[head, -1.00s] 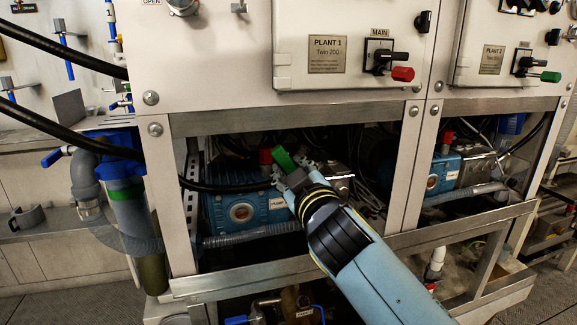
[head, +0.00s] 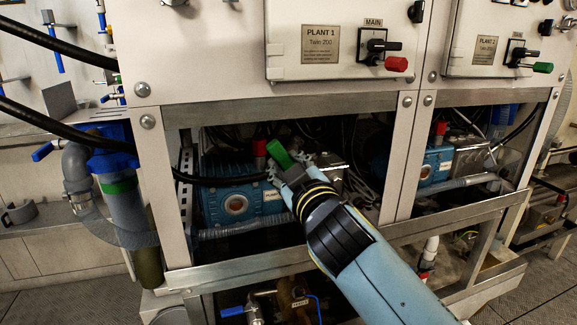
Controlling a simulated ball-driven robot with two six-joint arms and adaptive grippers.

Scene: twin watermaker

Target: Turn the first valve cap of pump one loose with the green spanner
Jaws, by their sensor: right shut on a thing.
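The green spanner (head: 280,154) shows as a green piece at the tip of my right gripper (head: 287,170). My right gripper is shut on it, inside the open bay under the Plant 1 panel. Pump one (head: 233,200) is a blue block with a round sight glass, left of and behind the gripper. A silver pump head (head: 329,168) is just right of the gripper. The valve caps and the spanner's working end are hidden or too small to tell, so I cannot tell whether the spanner is on a cap. My left gripper is not in view.
A red cap (head: 260,148) stands just left of the spanner. A black hose (head: 215,181) crosses in front of the pump. The steel frame's upper rail (head: 350,108) and lower rail (head: 245,268) bound the bay. A second blue pump (head: 434,165) sits in the right bay.

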